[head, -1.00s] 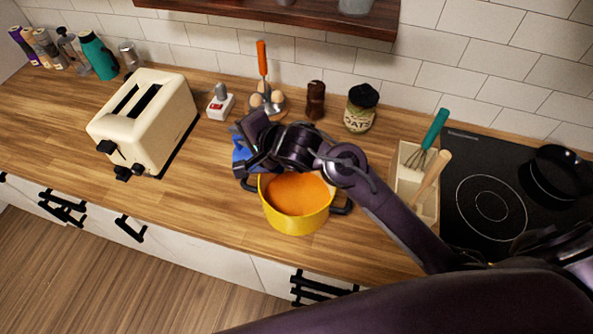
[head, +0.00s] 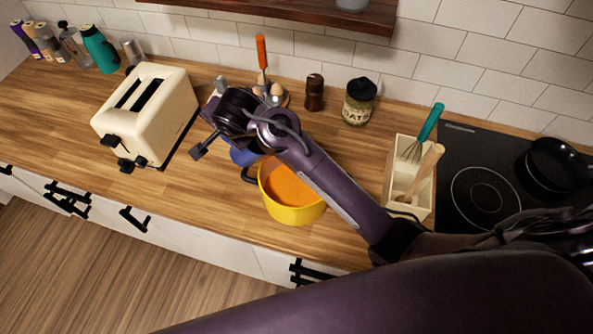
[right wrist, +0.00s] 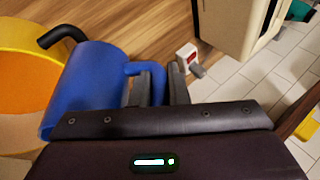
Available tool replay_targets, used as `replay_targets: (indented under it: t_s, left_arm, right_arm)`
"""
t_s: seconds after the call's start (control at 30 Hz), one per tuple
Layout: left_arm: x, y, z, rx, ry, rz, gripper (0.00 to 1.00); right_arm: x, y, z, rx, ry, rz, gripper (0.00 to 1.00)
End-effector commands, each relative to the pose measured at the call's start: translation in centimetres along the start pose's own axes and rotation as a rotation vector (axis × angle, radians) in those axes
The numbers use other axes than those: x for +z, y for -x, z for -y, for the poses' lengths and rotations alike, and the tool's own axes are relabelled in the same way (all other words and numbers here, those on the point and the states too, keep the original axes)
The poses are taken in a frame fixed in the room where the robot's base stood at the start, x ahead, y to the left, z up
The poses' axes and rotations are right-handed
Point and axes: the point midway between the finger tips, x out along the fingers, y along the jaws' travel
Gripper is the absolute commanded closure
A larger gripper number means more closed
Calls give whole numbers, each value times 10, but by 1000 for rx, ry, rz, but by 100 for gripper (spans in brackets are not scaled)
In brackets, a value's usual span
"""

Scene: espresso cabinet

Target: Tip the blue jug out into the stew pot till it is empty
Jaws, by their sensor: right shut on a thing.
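The yellow stew pot (head: 290,212) stands on the counter, with an orange filling showing inside. In the right wrist view its rim (right wrist: 22,58) is at the left edge. The blue jug (head: 243,154) is just left of the pot in the head view, mostly hidden behind my right wrist. In the right wrist view the jug (right wrist: 88,88) shows larger, beside the pot's dark handle. My right gripper (right wrist: 162,85) is shut on the jug's handle. I cannot see inside the jug or tell its exact tilt. My left gripper is not in view.
A cream toaster (head: 147,112) stands to the left. A utensil box (head: 408,195) and a black hob (head: 483,180) are at the right. An oats jar (head: 359,101) and a brown grinder (head: 314,92) stand behind.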

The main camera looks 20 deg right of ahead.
Motion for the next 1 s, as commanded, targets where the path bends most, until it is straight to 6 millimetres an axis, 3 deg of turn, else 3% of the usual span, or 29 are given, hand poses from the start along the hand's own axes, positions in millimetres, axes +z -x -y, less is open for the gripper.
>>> replay_targets:
  t_s: [0.33,0.63,1.0]
  left_arm:
    - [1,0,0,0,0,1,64]
    - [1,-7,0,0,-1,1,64]
    - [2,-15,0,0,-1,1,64]
  right_arm:
    - [16,-27,17,227,96,-51,100]
    - [26,-54,14,383,158,-88,100]
    - [30,-63,18,519,210,-121,100]
